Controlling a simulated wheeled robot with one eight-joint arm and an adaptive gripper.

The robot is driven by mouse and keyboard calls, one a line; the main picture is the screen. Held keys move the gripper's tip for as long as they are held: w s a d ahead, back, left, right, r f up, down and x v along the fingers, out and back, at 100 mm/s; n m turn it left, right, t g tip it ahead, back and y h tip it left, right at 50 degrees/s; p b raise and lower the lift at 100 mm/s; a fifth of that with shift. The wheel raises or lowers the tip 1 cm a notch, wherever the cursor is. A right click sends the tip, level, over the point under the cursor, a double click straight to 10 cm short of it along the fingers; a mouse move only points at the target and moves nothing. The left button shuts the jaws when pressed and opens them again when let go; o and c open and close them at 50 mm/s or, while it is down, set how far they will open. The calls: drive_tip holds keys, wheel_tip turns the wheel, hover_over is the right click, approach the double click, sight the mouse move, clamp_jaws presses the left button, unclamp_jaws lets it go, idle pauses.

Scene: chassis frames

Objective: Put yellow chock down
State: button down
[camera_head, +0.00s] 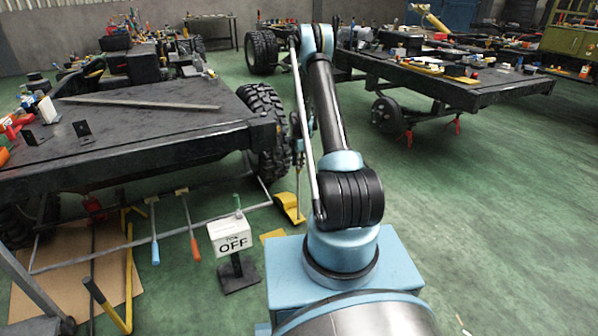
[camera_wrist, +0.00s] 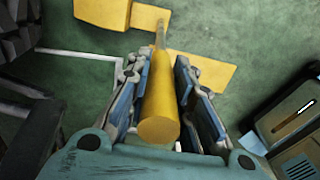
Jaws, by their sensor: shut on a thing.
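The yellow chock (camera_head: 290,207) is low by the near wheel of the left chassis, with a thin upright rod above it. In the wrist view its thick yellow handle (camera_wrist: 158,100) stands between the fingers of my gripper (camera_wrist: 165,90), which is shut on it. The rod runs from the handle down toward yellow pieces near the floor, including a flat yellow piece (camera_wrist: 205,72). In the head view my gripper (camera_head: 297,125) is small and partly hidden by my arm. I cannot tell whether the chock touches the floor.
The tire (camera_head: 266,115) of the left chassis (camera_head: 150,125) stands close to the chock. A white OFF sign (camera_head: 231,234) stands in front. Another yellow piece (camera_head: 272,236) lies on the floor beside my base. Green floor is open to the right.

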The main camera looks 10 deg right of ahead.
drive_tip(key=shift+f, duration=1.65)
drive_tip(key=c, duration=1.4)
unclamp_jaws()
wheel_tip(320, 180, up, 12)
drive_tip(key=shift+r, duration=0.1)
drive_tip(key=s+r+m, duration=0.3)
drive_tip(key=s+r, duration=0.2)
drive_tip(key=r, duration=0.3)
drive_tip(key=s+r+m, duration=0.2)
drive_tip(key=s+r, duration=0.3)
drive_tip(key=r, duration=0.4)
drive_tip(key=s+r+m+t, duration=0.1)
drive_tip(key=s+r+m, duration=0.4)
drive_tip(key=s, duration=0.7)
drive_tip(key=s+r+m, duration=0.3)
drive_tip(key=s+r, duration=0.4)
drive_tip(key=s, duration=0.4)
drive_tip(key=s+f+m, duration=0.2)
drive_tip(key=s, duration=0.6)
drive_tip(key=s+f+m, duration=0.3)
drive_tip(key=s, duration=0.4)
drive_tip(key=s+f+m+t, duration=0.1)
drive_tip(key=s+f+m, duration=0.1)
drive_tip(key=s, duration=0.6)
drive_tip(key=shift+s+d+f+m, duration=0.15)
drive_tip(key=shift+s+d+m, duration=0.2)
drive_tip(key=shift+m, duration=0.35)
